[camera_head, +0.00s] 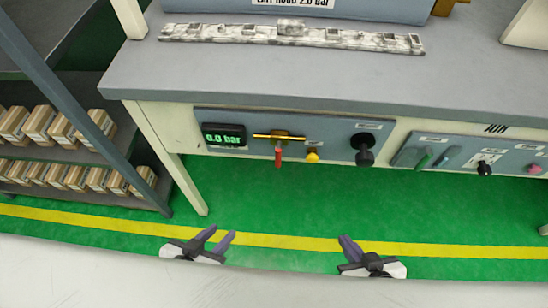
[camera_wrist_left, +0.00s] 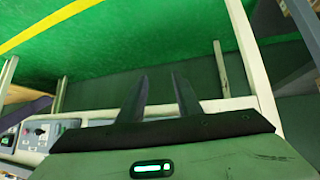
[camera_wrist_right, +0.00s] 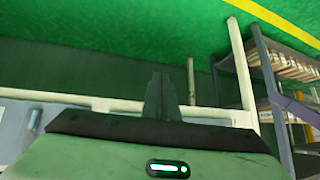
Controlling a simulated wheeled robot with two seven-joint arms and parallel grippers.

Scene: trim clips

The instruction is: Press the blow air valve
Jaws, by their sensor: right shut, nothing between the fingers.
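A grey-blue valve panel (camera_head: 215,120) is fixed below the front edge of the workbench. It carries a display (camera_head: 224,136) reading 0.0 bar, a brass valve with a red handle (camera_head: 278,156) hanging down, a yellow knob (camera_head: 312,156) and a black knob (camera_head: 364,149). The labels are too small to read, so I cannot tell which control is the blow air valve. My left gripper (camera_head: 221,232) is open and empty, low in front of the bench; its fingers stand apart in the left wrist view (camera_wrist_left: 158,75). My right gripper (camera_head: 346,239) is shut and empty, below the black knob and apart from it.
A second panel (camera_head: 405,156) with green, blue, black and pink controls sits to the right. A long patterned trim strip (camera_head: 290,33) lies on the bench top (camera_head: 230,75). A shelf with cardboard boxes (camera_head: 55,127) stands at left. Green floor is free below the panels.

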